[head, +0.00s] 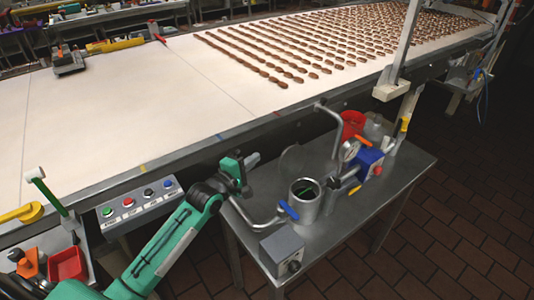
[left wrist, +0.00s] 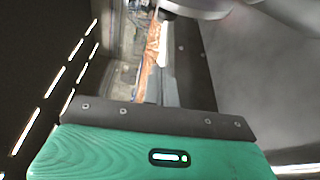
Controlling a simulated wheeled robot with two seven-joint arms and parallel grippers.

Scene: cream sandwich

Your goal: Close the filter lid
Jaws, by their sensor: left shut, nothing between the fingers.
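The filter is a metal cylinder (head: 304,203) on the steel side table, open at the top with something green inside. A round grey plate that looks like its lid (head: 290,158) stands tilted up behind the cylinder, apart from its rim. My left gripper (head: 250,161) is shut and empty, to the left of the lid and above the table's left edge. I see no contact between them. In the left wrist view a blurred grey rounded surface (left wrist: 195,7) shows at the top; I cannot tell which part it is. My right gripper is out of view.
The steel table (head: 385,205) also holds a pipe with a blue handle (head: 289,211), a grey box (head: 282,250), a blue pump (head: 369,163) and a red container (head: 353,125). A conveyor (head: 150,95) with rows of brown pieces runs behind. A button panel (head: 140,203) stands left.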

